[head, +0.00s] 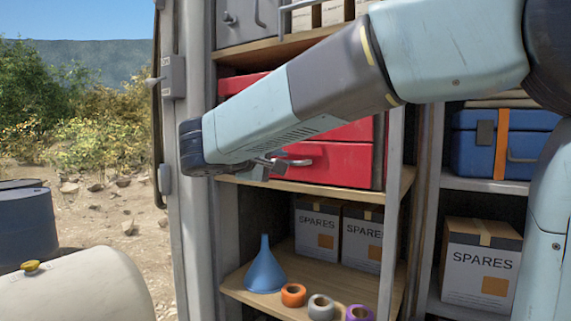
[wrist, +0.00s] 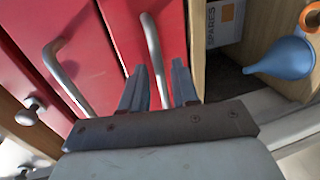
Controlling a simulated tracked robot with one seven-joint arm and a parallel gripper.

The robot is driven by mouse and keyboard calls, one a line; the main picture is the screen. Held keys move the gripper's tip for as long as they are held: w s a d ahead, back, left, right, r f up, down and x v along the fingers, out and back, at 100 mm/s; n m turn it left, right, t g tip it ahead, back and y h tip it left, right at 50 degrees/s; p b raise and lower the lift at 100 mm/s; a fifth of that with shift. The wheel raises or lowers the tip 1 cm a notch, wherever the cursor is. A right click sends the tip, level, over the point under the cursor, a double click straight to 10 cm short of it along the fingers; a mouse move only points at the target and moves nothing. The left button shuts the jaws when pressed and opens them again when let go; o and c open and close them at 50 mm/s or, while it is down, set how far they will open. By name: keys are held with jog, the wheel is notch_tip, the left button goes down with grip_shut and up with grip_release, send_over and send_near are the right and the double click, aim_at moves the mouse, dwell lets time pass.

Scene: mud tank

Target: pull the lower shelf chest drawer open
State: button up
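The red chest (head: 335,165) stands on a wooden shelf, with my arm across its front. Its lower drawer bears a metal bar handle (head: 297,162), which also shows in the wrist view (wrist: 151,45). The upper drawer's handle (wrist: 66,78) lies to the left in the wrist view. My gripper (wrist: 160,82) is open at the lower drawer's front, one finger on each side of the lower handle, with gaps visible. In the head view my gripper (head: 272,164) is small and partly hidden by my wrist. The lower drawer looks closed.
Below the chest, a shelf (head: 270,300) holds a blue funnel (head: 265,270), rolls of tape and SPARES boxes (head: 317,232). A grey post (head: 393,200) stands right of the chest. A blue case (head: 510,140) is further right. A white tank (head: 80,290) lies at lower left.

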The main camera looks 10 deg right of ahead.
aim_at(304, 157)
jog(key=shift+x, duration=1.5)
jog(key=shift+c, duration=0.4)
grip_shut()
jog(key=shift+f, duration=0.1)
